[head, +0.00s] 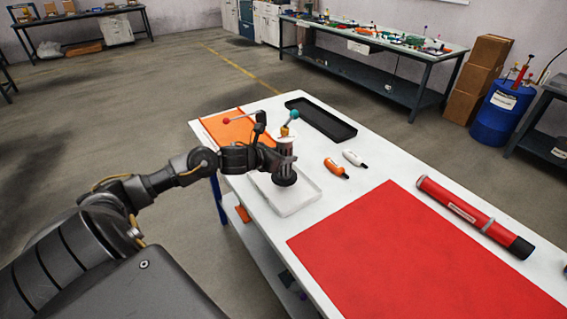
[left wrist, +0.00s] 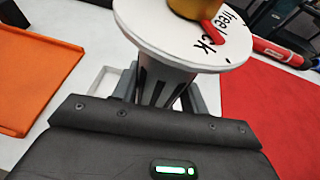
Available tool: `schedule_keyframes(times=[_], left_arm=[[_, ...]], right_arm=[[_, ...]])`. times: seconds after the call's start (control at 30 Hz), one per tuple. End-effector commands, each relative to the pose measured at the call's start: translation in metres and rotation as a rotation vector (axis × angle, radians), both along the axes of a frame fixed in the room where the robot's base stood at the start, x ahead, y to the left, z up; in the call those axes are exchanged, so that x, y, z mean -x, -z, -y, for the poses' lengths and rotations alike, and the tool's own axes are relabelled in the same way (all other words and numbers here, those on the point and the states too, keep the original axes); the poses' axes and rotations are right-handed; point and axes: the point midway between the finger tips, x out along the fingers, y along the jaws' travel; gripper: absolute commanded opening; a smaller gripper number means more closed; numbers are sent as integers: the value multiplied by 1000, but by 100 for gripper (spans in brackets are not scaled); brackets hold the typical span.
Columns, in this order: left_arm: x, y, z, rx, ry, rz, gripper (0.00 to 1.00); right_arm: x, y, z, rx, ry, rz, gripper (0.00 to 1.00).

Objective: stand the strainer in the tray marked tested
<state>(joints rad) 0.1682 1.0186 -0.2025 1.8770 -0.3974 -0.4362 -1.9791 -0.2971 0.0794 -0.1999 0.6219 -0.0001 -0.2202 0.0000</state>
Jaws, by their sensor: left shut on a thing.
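The strainer (head: 286,174) is a dark slotted cylinder, upright, with a brass-coloured fitting above it. My left gripper (head: 279,161) is shut around its body. In the left wrist view the strainer (left wrist: 163,84) stands between the fingers under a white disc (left wrist: 175,28) with partly covered black lettering. In the head view its dark foot is over the white shallow tray (head: 290,206); I cannot tell whether it touches the tray floor. An orange tray (head: 213,127) lies behind left and a black tray (head: 330,124) behind right. No tray marking is readable. My right gripper is not in view.
An orange tool (head: 335,168) and a white tool (head: 354,158) lie right of the white tray. A red mat (head: 410,250) covers the near table, with a red tube (head: 470,214) beside it.

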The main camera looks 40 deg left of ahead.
Motion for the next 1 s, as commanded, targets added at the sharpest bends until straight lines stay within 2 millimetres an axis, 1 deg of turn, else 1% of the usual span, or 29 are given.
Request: schedule_keyframes(times=[0.23, 0.3, 0.4, 0.5, 0.77, 0.93, 0.97, 1.0], left_arm=[[-3, 5, -4, 1, -1, 3, 1], [-5, 12, -7, 3, -2, 0, 1], [-4, 26, -6, 5, -2, -1, 1], [-5, 35, -7, 3, -1, 2, 1], [-5, 39, -7, -1, -1, 4, 1], [-5, 43, -7, 0, 0, 3, 1], [-4, 43, -7, 0, 0, 0, 48], [-4, 43, -6, 0, 0, 0, 53]], right_arm=[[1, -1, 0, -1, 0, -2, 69], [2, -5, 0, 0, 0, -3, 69], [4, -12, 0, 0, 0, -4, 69], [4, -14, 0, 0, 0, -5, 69], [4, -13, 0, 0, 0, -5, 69], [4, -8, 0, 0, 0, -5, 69], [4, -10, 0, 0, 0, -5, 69], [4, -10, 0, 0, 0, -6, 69]])
